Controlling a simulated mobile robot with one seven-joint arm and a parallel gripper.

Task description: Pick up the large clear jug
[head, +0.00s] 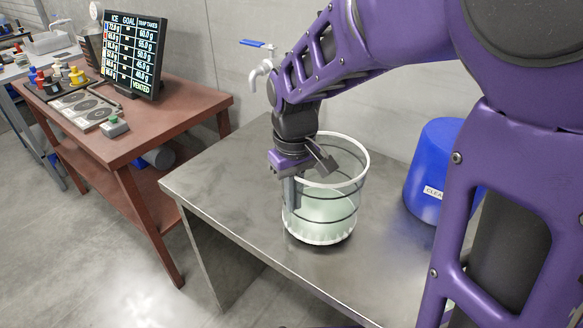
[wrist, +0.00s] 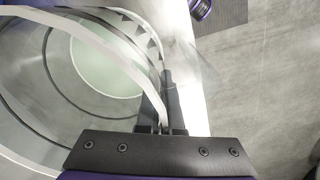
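The large clear jug (head: 325,212) is a see-through cylinder with a white rim and dark bands. It stands upright on the grey metal table (head: 235,195), with pale greenish liquid or tint in its lower part. My gripper (head: 292,195) points down at the jug's left rim. In the wrist view, the jug's curved wall (wrist: 110,45) runs between the two fingers (wrist: 164,100), which are close together on either side of it. The jug's base appears to rest on the table. The fingertips are partly hidden by the wall and bands.
A blue container (head: 432,165) with a white label stands right of the jug, partly behind my arm. A tap with a blue handle (head: 258,44) is on the wall behind. A red-brown table (head: 150,125) at left holds a display screen (head: 133,55). The metal table's front left is clear.

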